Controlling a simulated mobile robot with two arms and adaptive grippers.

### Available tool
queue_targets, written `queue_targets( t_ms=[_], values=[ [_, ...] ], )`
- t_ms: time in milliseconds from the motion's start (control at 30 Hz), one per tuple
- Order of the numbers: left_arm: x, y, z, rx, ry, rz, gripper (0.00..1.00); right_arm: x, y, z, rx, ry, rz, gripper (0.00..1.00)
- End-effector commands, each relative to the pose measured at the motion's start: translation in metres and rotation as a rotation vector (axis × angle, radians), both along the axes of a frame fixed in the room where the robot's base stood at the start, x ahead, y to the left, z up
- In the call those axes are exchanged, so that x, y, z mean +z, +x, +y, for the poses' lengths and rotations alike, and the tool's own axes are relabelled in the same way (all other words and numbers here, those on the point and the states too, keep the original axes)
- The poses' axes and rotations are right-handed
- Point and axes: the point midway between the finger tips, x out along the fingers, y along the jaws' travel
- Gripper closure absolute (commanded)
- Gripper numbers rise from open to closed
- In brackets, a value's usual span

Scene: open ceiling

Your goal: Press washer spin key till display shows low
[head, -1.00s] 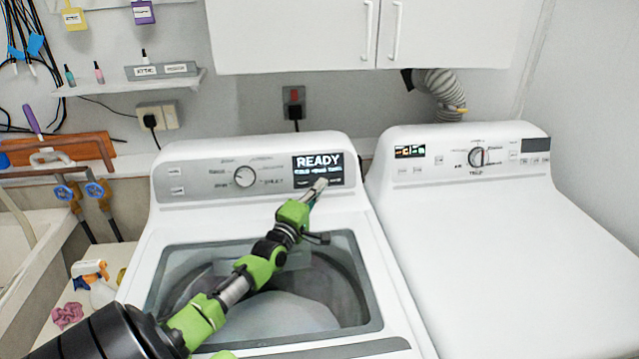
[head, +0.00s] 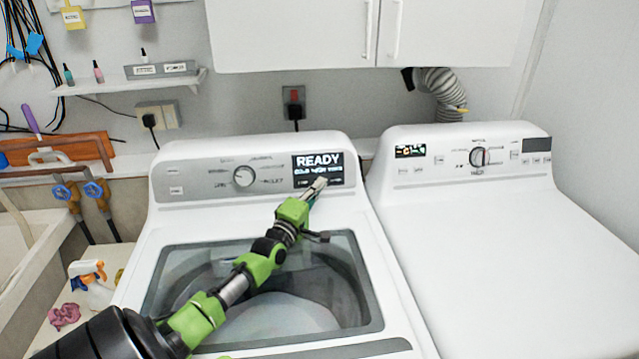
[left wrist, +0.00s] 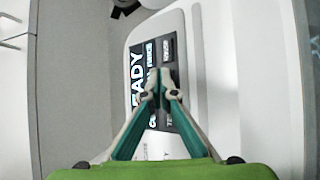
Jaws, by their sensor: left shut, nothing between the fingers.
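The washer (head: 165,215) is the left machine, with a grey panel, a round knob (head: 243,176) and a black display (head: 318,168). The display reads READY in large letters. A smaller line below seems to begin COLD HIGH; its last word is unclear. Small key labels run along the display's lower edge, partly covered. My left gripper (head: 319,184) is shut and empty, its tips at the display's lower right part. In the left wrist view the tips (left wrist: 160,92) overlap the display (left wrist: 143,60), which appears turned sideways. I cannot tell whether they touch it. My right gripper is out of view.
A dryer (head: 510,230) with its own knob and small display stands close on the right. White cabinets (head: 290,35) hang above. A shelf (head: 130,85) and a sink (head: 20,250) are at left. A spray bottle (head: 95,285) and pink cloth (head: 64,315) lie beside the washer.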

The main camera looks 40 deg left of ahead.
Motion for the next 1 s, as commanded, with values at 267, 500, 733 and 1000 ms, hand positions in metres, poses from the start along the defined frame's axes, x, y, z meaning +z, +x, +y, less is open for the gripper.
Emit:
queue_targets(
  t_ms=[267,500,733,1000],
  values=[
    [-0.001,0.002,0.002,0.0,0.0,0.0,1.0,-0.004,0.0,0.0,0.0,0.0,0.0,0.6],
    [-0.001,0.002,0.003,0.0,0.0,0.0,1.0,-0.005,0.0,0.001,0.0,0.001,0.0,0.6],
    [0.0,0.001,0.002,0.0,0.0,0.0,1.0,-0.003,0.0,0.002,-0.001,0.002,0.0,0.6],
    [0.005,-0.006,-0.006,0.001,0.0,0.001,1.0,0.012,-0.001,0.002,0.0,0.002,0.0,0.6]
  ],
)
